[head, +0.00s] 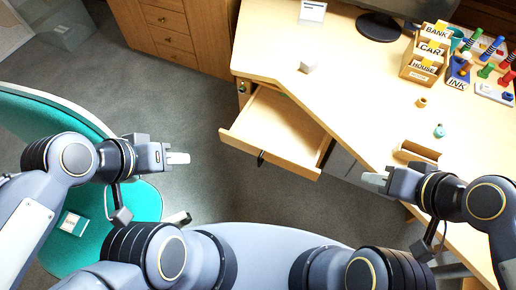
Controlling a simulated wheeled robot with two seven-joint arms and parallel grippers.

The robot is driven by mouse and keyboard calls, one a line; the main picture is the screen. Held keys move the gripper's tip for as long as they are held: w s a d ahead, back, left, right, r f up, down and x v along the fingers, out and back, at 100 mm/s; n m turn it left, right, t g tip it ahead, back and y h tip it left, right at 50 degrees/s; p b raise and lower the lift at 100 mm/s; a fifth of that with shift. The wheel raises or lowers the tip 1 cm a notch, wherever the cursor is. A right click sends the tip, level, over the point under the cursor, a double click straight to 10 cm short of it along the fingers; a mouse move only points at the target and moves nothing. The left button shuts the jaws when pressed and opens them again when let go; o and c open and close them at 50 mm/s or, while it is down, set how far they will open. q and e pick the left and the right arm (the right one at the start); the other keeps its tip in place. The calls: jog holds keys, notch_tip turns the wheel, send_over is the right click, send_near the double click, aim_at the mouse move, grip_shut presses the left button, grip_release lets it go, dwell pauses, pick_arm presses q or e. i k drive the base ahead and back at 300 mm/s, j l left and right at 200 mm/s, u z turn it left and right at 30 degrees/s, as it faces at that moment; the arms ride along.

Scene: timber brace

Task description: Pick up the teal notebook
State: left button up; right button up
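A small teal item with a white label (73,223), which looks like the teal notebook, lies on the teal chair seat (146,203) at the lower left. Part of the seat around it is hidden by my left arm. My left gripper (178,158) is above and to the right of it, over the floor, with nothing seen in it. My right gripper (374,179) is far to the right, near the desk's front edge, with nothing seen in it. The fingers of each show as one pale block, so their opening is unclear.
An open, empty-looking drawer (273,130) juts out from the desk (365,92) between my grippers. A brown roll (417,151), a teal tape-like piece (439,130) and a labelled wooden box (423,62) stand on the desk. Grey floor (190,105) is clear left of the drawer.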

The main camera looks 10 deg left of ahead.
aim_at(75, 225)
jog(key=u, duration=2.6)
jog(key=i+j+u, duration=0.7)
jog(key=j, duration=0.2)
jog(key=k, duration=0.1)
